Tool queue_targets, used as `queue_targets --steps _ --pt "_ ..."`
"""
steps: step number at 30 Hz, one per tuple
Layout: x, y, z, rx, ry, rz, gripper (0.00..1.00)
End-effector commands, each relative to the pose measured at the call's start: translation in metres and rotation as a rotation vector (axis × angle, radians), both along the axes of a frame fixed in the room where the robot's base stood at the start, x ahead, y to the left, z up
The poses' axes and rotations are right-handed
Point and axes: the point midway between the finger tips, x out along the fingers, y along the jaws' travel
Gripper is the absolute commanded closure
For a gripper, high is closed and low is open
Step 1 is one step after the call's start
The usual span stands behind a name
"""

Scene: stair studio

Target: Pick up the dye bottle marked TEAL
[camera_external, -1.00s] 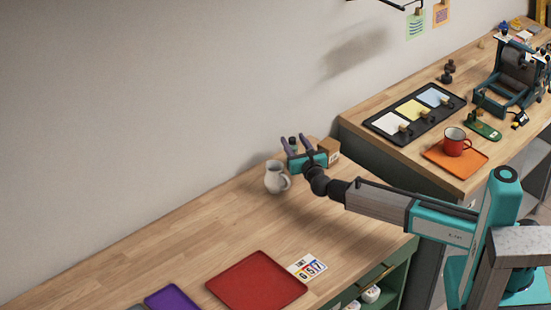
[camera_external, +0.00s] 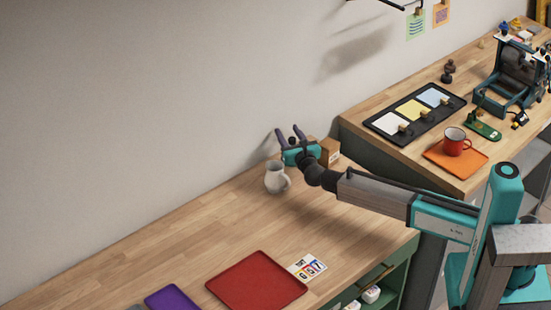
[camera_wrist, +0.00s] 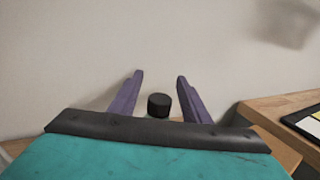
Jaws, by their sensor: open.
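My gripper (camera_external: 288,135) is at the far end of the near bench, close to the wall, with its purple fingers open. In the wrist view, a round black cap (camera_wrist: 159,101) shows between the open fingers (camera_wrist: 158,75), with a gap to each side. It looks like the top of a bottle; its body is hidden behind my gripper's palm. The same dark cap (camera_external: 293,140) shows small between the fingers in the external view. No label is readable, so the TEAL marking cannot be confirmed.
A pale jug (camera_external: 275,179) stands just in front of my gripper. A cardboard box (camera_external: 330,152) stands to its right. A red tray (camera_external: 258,281), a number card (camera_external: 307,267) and a purple tray (camera_external: 171,298) lie nearer. The middle of the bench (camera_external: 190,230) is clear.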

Motion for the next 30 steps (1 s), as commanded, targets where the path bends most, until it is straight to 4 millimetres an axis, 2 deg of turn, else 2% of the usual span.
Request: queue_targets --steps 15,17,23,24,30 --pt "0.0 -0.0001 -0.0003 0.0 0.0 0.0 0.57" --pt "-0.0001 -0.0001 -0.0003 0.0 0.0 0.0 0.64" --pt "-0.0001 -0.0001 -0.0003 0.0 0.0 0.0 0.97" --pt "-0.0001 -0.0001 -0.0003 0.0 0.0 0.0 1.0" --pt "0.0 -0.0001 0.0001 0.0 0.0 0.0 1.0"
